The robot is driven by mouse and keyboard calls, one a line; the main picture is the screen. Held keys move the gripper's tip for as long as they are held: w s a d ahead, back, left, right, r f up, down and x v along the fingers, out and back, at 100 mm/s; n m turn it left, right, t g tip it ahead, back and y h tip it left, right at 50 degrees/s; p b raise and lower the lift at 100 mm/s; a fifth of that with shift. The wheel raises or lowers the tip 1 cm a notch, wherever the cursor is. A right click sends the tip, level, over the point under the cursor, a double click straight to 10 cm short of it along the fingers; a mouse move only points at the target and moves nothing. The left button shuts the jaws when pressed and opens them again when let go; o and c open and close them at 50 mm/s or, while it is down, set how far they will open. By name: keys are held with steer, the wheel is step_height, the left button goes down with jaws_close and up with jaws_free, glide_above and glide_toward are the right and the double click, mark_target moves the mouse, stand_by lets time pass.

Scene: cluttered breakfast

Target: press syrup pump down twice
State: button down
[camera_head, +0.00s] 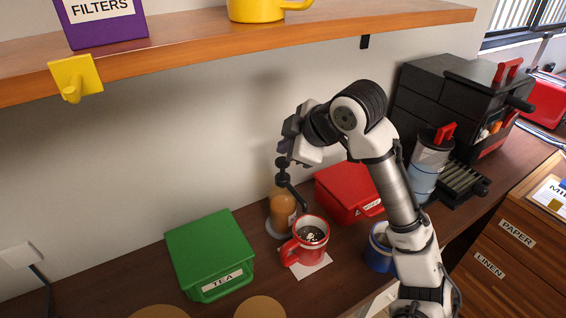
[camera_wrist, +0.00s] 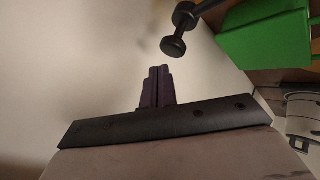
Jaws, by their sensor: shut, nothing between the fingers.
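The syrup bottle (camera_head: 281,209) is amber with a black pump (camera_head: 283,163) on top. It stands upright on the counter against the wall. The pump's spout slants down to the right, over a red mug (camera_head: 311,236) with dark contents. My gripper (camera_head: 284,148) is shut and empty, right above the pump head in the head view. In the wrist view its dark fingers (camera_wrist: 159,72) lie together, and the pump's black head (camera_wrist: 174,46) shows just beyond the tips, slightly right. I cannot tell whether they touch.
A green tea box (camera_head: 210,255) stands left of the bottle and a red box (camera_head: 345,190) right. A blue mug (camera_head: 378,248) is partly behind my arm. A wooden shelf (camera_head: 200,50) runs above, with a yellow hook (camera_head: 76,78). A black coffee machine (camera_head: 440,95) is at right.

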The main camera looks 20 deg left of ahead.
mark_target(287, 163)
steer(key=shift+f, duration=0.1)
stand_by(0.4)
steer(key=shift+f+b, duration=0.3)
steer(key=shift+f, duration=0.1)
steer(key=shift+f+b, duration=1.05)
steer(key=shift+f, duration=0.45)
stand_by(1.5)
steer(key=shift+r, duration=0.1)
steer(key=shift+r+p, duration=1.65)
steer(key=shift+r, duration=0.2)
step_height(287, 163, up, 6)
steer(key=p, duration=0.5)
